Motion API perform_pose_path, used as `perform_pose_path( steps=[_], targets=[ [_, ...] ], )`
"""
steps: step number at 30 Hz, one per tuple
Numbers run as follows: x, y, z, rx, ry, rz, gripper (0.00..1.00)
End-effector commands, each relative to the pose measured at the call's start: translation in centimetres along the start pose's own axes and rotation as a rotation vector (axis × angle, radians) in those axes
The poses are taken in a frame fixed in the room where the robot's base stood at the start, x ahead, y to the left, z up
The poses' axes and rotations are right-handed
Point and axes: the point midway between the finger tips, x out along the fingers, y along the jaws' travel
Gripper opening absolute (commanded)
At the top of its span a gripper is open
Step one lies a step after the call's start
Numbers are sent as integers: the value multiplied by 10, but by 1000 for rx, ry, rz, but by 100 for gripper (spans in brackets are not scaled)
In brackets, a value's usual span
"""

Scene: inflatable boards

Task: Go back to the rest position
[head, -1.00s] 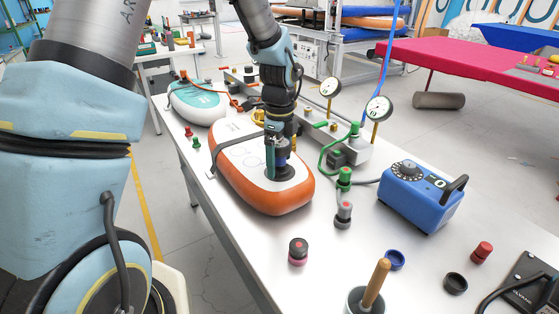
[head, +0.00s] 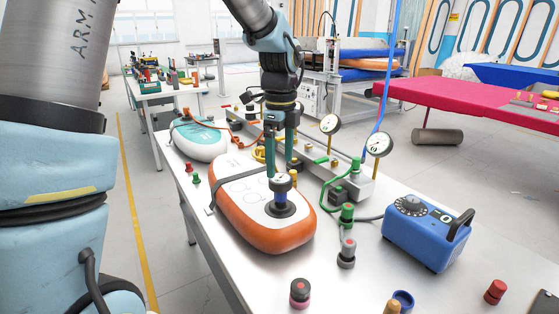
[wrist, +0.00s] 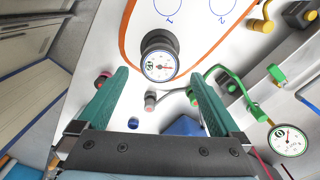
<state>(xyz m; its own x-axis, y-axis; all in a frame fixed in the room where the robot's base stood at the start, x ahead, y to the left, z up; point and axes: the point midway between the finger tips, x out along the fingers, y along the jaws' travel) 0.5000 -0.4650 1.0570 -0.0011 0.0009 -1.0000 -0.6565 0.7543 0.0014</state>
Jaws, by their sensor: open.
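The orange-edged white board (head: 270,238) lies on the metal table.
Right of the orange board are a green hose (head: 322,176), gauges on brass posts (head: 378,145) and a blue pump box (head: 425,236).

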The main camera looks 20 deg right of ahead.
Motion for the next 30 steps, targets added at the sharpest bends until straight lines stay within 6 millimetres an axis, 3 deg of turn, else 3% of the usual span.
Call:
perform_pose_path(
  steps=[7,11,14,18,21,27,30],
  targets=[
    [1,2,3,-22,-1,0,100],
    [5,20,29,-216,-4,-10,100],
    [11,50,65,-520,-7,-27,100],
    [23,107,114,-1052,0,-61,100],
    [31,152,140,-1433,13,-89,100],
    [45,224,163,-2042,49,-136,100],
    [48,243,166,-2217,65,-152,100]
  ],
)
